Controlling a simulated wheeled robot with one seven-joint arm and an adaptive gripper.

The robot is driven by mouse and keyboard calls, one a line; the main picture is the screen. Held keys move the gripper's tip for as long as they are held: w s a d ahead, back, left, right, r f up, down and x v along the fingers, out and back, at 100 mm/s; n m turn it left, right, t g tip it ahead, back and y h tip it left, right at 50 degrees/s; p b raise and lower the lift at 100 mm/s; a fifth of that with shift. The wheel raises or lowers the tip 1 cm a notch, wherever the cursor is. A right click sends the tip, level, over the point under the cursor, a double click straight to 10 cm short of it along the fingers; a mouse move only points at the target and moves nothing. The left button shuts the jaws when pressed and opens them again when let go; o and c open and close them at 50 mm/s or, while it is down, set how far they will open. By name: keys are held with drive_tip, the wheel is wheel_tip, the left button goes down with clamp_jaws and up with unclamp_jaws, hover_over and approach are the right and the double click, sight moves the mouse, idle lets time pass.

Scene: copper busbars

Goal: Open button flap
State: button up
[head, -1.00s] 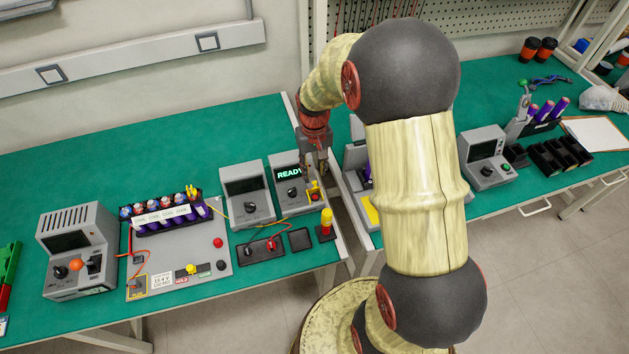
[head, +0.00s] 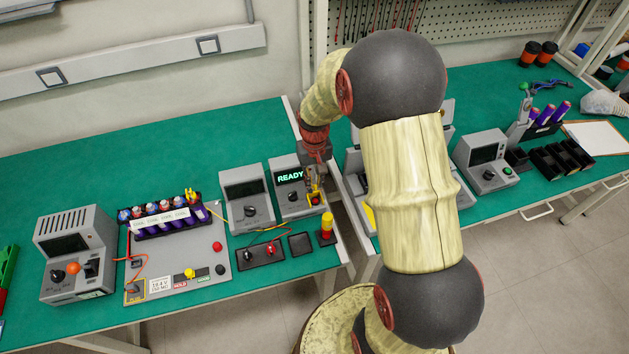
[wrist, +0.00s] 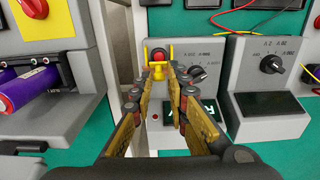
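The yellow button flap (head: 313,190) is on the front of the grey unit with the READY screen (head: 290,177). It appears raised. The red button (head: 315,199) shows in front of it in the head view. In the wrist view, the red button (wrist: 158,54) is uncovered, with the yellow flap (wrist: 158,67) on the near side of it. My gripper (wrist: 159,77) has its two fingertips apart at the flap, with some yellow showing between them. I cannot tell whether they touch it. My fingers partly hide the unit's screen.
A similar grey unit (head: 245,197) stands close to the left. A yellow and red post (head: 327,226) stands near the table's front right corner. A black panel with leads (head: 260,253) lies in front. A gap separates this table from the right one.

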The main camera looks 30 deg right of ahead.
clamp_jaws()
drive_tip(key=shift+w+d+r+p, duration=0.1)
drive_tip(key=shift+w+r+p, duration=0.05)
drive_tip(key=shift+p, duration=0.3)
drive_tip(key=shift+w+d+r+g+p, duration=0.15)
drive_tip(key=shift+w+g+p, duration=0.3)
drive_tip(key=shift+g+p, duration=0.6)
drive_tip(key=shift+w+d+f+g+y+p, duration=0.2)
drive_tip(key=shift+w+g+y+p, duration=0.15)
drive_tip(key=shift+w+g+p, duration=0.5)
drive_tip(key=shift+w+d+f+g+y+p, duration=0.15)
drive_tip(key=shift+w+d+g+y+p, duration=0.25)
drive_tip(key=shift+g+p, duration=0.6)
drive_tip(key=shift+w+d+f+g+y+p, duration=0.1)
drive_tip(key=shift+w+f+g+y+p, duration=0.15)
drive_tip(key=shift+w+g+p, duration=0.65)
drive_tip(key=shift+w+d+f, duration=0.1)
drive_tip(key=shift+w+f, duration=0.05)
drive_tip(key=shift+w, duration=0.2)
drive_tip(key=shift+f, duration=0.1)
